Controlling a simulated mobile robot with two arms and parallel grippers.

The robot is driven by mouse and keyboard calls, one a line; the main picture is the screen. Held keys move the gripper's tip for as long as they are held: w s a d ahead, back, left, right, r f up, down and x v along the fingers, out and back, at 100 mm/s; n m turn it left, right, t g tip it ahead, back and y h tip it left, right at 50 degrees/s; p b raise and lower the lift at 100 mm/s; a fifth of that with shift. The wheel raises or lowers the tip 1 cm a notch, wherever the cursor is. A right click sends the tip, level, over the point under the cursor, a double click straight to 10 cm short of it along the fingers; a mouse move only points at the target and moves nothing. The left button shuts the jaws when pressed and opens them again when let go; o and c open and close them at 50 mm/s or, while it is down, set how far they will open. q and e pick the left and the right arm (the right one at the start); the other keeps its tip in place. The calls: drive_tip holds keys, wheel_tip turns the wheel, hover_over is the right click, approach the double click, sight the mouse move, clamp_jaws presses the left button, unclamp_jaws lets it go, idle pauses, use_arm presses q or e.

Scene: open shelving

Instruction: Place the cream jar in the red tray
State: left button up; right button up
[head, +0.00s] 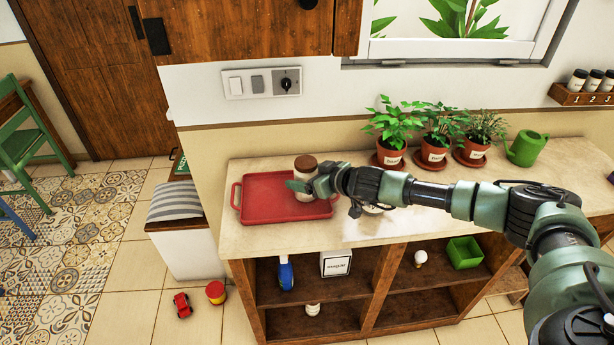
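The cream jar (305,174), pale with a brown lid, stands upright over the right part of the red tray (262,212) in the head view. The tray lies on the left end of the shelf unit's top. My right gripper (301,187) reaches in from the right and is at the jar, with one green finger across its front. The other finger is hidden, and the grip looks shut on the jar. The jar's base is partly hidden, so I cannot tell whether it touches the tray floor. My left gripper is not in view.
Potted plants (434,155) on red saucers and a green watering can (526,148) stand along the back of the top. Below are open shelves with a green bin (465,252) and a white box (336,263). A striped bench (176,202) is at the left.

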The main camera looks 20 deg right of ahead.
drive_tip(key=shift+r, duration=0.15)
drive_tip(key=shift+s+d, duration=0.1)
drive_tip(key=shift+s, duration=0.1)
drive_tip(key=b+v, duration=0.2)
drive_tip(key=v, duration=0.9)
drive_tip(key=shift+s+r, duration=0.2)
drive_tip(key=shift+s, duration=0.05)
